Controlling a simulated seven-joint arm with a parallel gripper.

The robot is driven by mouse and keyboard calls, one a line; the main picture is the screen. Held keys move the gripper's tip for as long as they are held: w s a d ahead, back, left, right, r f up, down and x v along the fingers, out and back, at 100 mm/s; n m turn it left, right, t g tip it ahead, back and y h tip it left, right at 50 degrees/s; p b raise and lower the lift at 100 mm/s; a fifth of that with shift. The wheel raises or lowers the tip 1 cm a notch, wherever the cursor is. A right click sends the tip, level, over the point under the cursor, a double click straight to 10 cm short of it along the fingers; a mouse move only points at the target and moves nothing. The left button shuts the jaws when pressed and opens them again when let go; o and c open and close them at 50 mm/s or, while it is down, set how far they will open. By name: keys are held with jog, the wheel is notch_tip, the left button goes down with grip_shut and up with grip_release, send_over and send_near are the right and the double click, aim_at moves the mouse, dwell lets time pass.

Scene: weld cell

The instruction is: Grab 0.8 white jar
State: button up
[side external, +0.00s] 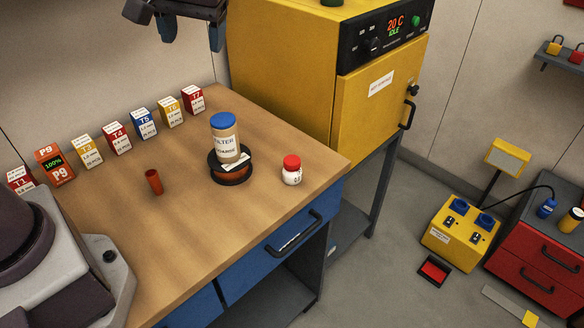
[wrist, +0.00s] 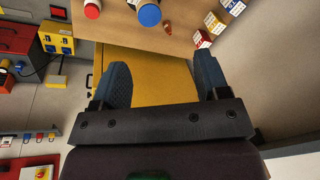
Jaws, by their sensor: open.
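A small white jar (side external: 292,177) with a red lid stands upright on the wooden bench, near its right corner. Its label is too small to read. In the wrist view the jar's red lid (wrist: 92,10) shows at the top edge, left of a blue lid. My gripper (side external: 191,33) is at the top of the side view, high above the back of the bench and well apart from the jar. In the wrist view my gripper (wrist: 162,68) has its two fingers spread, with nothing between them.
An orange-brown cup (side external: 154,182) is further left. Several labelled boxes (side external: 117,138) line the back. A yellow oven (side external: 375,115) stands behind the bench. The front of the bench is clear.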

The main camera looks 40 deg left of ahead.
jog(key=w+d+f+n+g+y, duration=0.2)
jog(key=w+f+n+y, duration=0.1)
jog(key=w+f, duration=0.4)
jog(key=n+t+y, duration=0.1)
jog(key=n+y, duration=0.4)
jog(key=y, duration=0.3)
send_over(297, 166)
notch_tip(297, 166, down, 15)
jog(key=d+f+t+y, duration=0.1)
jog(key=f, duration=0.1)
jog(key=d+f+t+y, duration=0.1)
jog(key=d+f, duration=0.1)
jog(key=f, duration=0.1)
jog(key=s+d+f+t+y, duration=0.1)
jog(key=d+f+t, duration=0.1)
jog(key=shift+d+f+n, duration=0.15)
jog(key=shift+f+n, duration=0.1)
jog(key=shift+n, duration=0.15)
jog(key=shift+x, duration=3.65)
jog(key=c, duration=1)
